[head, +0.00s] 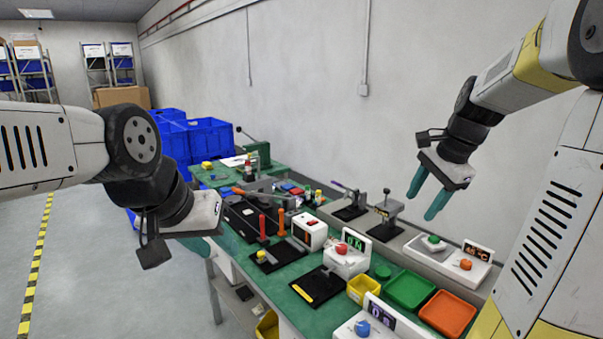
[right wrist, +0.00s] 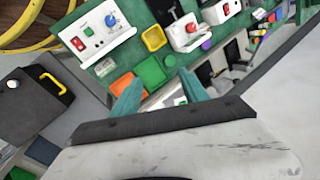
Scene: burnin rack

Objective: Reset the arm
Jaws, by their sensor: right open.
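My right gripper (head: 430,195) is raised above the back right side of the workbench, with its two green fingers apart and nothing between them. Its fingers also show in the right wrist view (right wrist: 158,92), with the bench far below. My left gripper (head: 212,230) is at the left, over the aisle side of the bench. Its fingers are mostly hidden behind its own body, so I cannot see whether they are apart. Both arms are clear of the bench objects.
The green bench (head: 235,250) holds several devices, including a white unit with a red knob (head: 342,256). A green tray (head: 410,289), an orange tray (head: 448,314) and a yellow bin (head: 362,288) stand at the front right. Blue crates (head: 205,138) are stacked behind. The left floor is clear.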

